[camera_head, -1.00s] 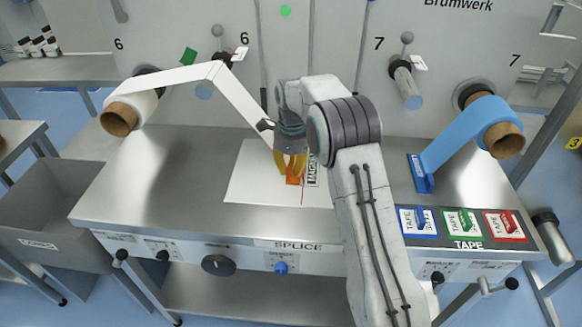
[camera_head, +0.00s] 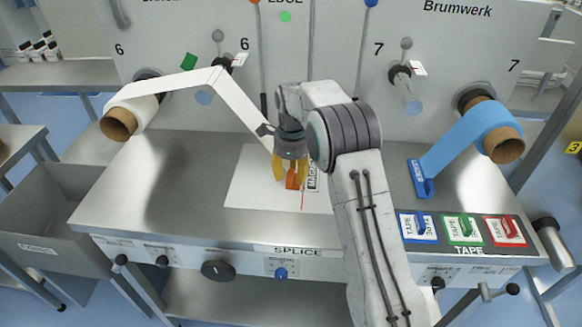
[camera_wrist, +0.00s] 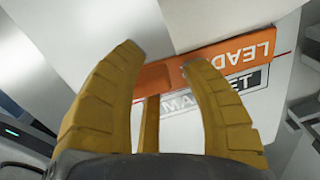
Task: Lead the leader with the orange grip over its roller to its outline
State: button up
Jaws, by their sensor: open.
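The white leader (camera_head: 240,103) runs from the white roll (camera_head: 131,117) at the left, over its roller (camera_head: 204,96), down to the splice table. Its orange grip (camera_head: 292,179) lies at the white sheet with the outline (camera_head: 250,185). In the wrist view the orange grip (camera_wrist: 215,60) reads "LEAD" and lies against a printed label and a red line (camera_wrist: 288,75). My gripper (camera_head: 288,172) is open just above the grip; its yellow fingers (camera_wrist: 165,85) stand apart on both sides of the grip's narrow upright tab. Part of the label is hidden behind my fingers.
A blue leader (camera_head: 460,135) hangs from the right roll to a blue grip (camera_head: 421,180) on the table. Blue, green and red tape pads (camera_head: 460,228) lie at the front right. A grey bin (camera_head: 50,215) stands at the left. The table's left part is clear.

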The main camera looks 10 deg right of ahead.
notch_tip(320, 180, up, 12)
jog(key=f, duration=0.1)
jog(key=s+d+r+n, duration=0.1)
jog(key=s+r+n, duration=0.5)
jog(key=s, duration=0.3)
jog(key=s+f+n+t, duration=0.1)
jog(key=s+f+n, duration=0.1)
jog(key=s+n, duration=0.6)
jog(key=s+d+f+n+t, duration=0.1)
jog(key=s+n, duration=0.7)
jog(key=s, duration=1)
jog(key=shift+d+f+n+t, duration=0.15)
jog(key=shift+f+n+t, duration=0.3)
jog(key=shift+f, duration=0.45)
